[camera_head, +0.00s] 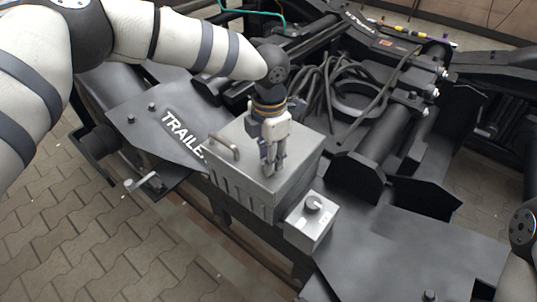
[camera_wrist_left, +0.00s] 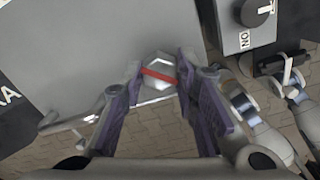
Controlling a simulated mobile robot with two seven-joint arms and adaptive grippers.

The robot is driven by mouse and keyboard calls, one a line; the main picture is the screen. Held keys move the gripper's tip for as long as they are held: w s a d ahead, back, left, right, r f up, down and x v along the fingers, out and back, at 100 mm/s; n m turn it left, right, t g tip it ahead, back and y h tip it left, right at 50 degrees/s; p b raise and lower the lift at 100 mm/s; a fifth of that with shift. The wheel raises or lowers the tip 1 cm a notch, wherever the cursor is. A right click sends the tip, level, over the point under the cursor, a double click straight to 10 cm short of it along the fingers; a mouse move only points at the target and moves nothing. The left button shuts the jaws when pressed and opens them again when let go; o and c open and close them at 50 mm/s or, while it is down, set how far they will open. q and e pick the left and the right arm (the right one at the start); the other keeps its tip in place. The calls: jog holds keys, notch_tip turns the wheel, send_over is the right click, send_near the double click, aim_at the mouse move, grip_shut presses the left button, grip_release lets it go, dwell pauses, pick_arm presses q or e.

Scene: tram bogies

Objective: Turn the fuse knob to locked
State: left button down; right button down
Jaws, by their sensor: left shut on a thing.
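The fuse knob (camera_wrist_left: 158,74) is a silver hexagonal knob with a red stripe, on the metal fuse box (camera_head: 250,150). In the left wrist view the stripe runs across the picture, tilted slightly down to the right. My left gripper (camera_head: 272,165) comes down over the box in the head view. In the left wrist view its fingertips (camera_wrist_left: 160,68) are on both sides of the knob, shut on it. In the head view the fingers hide the knob. No locked mark is readable. My right gripper is not in view.
A small grey switch box (camera_head: 306,228) with a round knob (camera_head: 313,203) stands right beside the fuse box. The fuse box has a bar handle (camera_head: 224,148). Coiled black cables (camera_head: 322,88) lie behind. A dark flat plate (camera_head: 400,255) is at front right.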

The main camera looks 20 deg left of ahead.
pick_arm(q)
jog(key=m, duration=0.4)
jog(key=shift+m, duration=2.8)
jog(key=c, duration=1.2)
grip_release()
jog(key=shift+c, duration=0.2)
notch_tip(320, 180, up, 12)
